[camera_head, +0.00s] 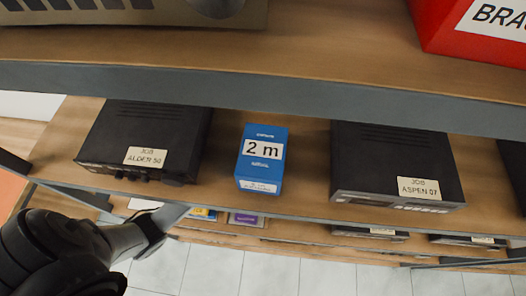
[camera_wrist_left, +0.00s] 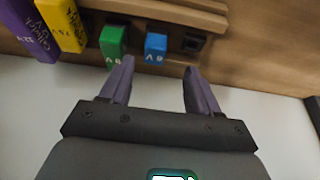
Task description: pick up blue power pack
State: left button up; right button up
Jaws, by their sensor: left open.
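A small blue power pack (camera_wrist_left: 156,44) stands in a wooden rack in the left wrist view. It has white lettering, which looks upside down from here. My left gripper (camera_wrist_left: 158,68) is open and empty, with its two purple-grey fingers pointing toward the rack. The blue pack appears between and beyond the fingertips, with no contact visible. A green pack (camera_wrist_left: 113,42) of similar shape stands beside it, close to the left fingertip. In the head view my left arm comes in at the lower left, and its fingertips cannot be made out. My right gripper is not in view.
An empty-looking dark slot (camera_wrist_left: 193,43) is right of the blue pack. Yellow (camera_wrist_left: 62,24) and purple (camera_wrist_left: 35,30) boxes stand at left. In the head view, a blue "2 m" box (camera_head: 262,158) sits between black units (camera_head: 146,140) on a shelf; a red box (camera_head: 480,30) is above.

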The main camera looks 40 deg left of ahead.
pick_arm(q)
jog(key=shift+w+a+f+p, duration=0.15)
jog(key=shift+w+f, duration=0.25)
jog(key=shift+f, duration=0.25)
jog(key=shift+w+a+f+p, duration=0.15)
jog(key=shift+w+f, duration=0.25)
jog(key=shift+f, duration=0.2)
jog(key=shift+x, duration=2.05)
jog(key=shift+d, duration=0.15)
jog(key=shift+c, duration=0.4)
jog(key=c, duration=0.9)
jog(key=shift+r, duration=0.15)
